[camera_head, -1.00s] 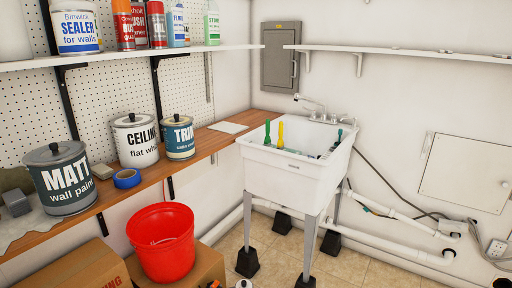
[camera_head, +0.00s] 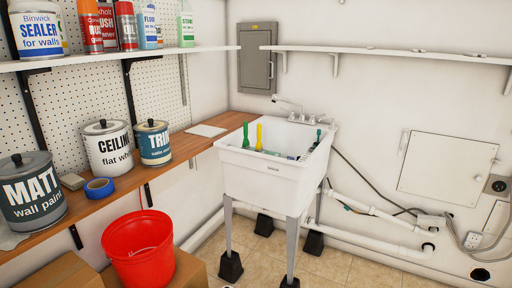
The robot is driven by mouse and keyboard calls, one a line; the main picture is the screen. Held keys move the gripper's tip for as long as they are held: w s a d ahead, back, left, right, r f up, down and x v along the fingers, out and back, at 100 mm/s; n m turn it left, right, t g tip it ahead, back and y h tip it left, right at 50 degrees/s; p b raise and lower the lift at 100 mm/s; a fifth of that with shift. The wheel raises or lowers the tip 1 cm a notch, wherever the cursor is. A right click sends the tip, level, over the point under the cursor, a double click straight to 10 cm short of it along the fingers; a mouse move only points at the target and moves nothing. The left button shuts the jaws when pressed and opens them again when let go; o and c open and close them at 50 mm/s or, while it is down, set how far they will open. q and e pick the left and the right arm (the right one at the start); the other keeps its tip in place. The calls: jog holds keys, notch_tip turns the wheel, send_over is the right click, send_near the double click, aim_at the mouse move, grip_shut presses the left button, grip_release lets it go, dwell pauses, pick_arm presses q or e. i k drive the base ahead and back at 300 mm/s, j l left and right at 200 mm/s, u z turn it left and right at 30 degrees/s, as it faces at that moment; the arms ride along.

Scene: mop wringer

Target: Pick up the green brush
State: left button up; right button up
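A green upright handle (camera_head: 245,135) stands at the left end of the white utility sink (camera_head: 262,178), next to a yellow handle (camera_head: 259,136). A second, darker green handle (camera_head: 318,137) sticks up near the sink's right side. I cannot tell for certain which of the green ones is the brush. Their lower parts are hidden behind the sink's front wall. Neither of my grippers is in view.
A wooden counter (camera_head: 185,146) with paint cans (camera_head: 107,148) and blue tape (camera_head: 99,188) runs along the left wall. A red bucket (camera_head: 138,248) sits on a cardboard box (camera_head: 188,270). Tiled floor (camera_head: 330,262) is clear right of the sink. Pipes (camera_head: 375,242) run along the wall.

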aim_at(245, 143)
jog(key=i+l+u, duration=0.15)
jog(key=i+l, duration=0.55)
jog(key=i+l+u, duration=0.2)
jog(key=i+l, duration=0.6)
jog(key=i+l+u, duration=0.15)
jog(key=i+l, duration=0.6)
jog(key=l, duration=0.15)
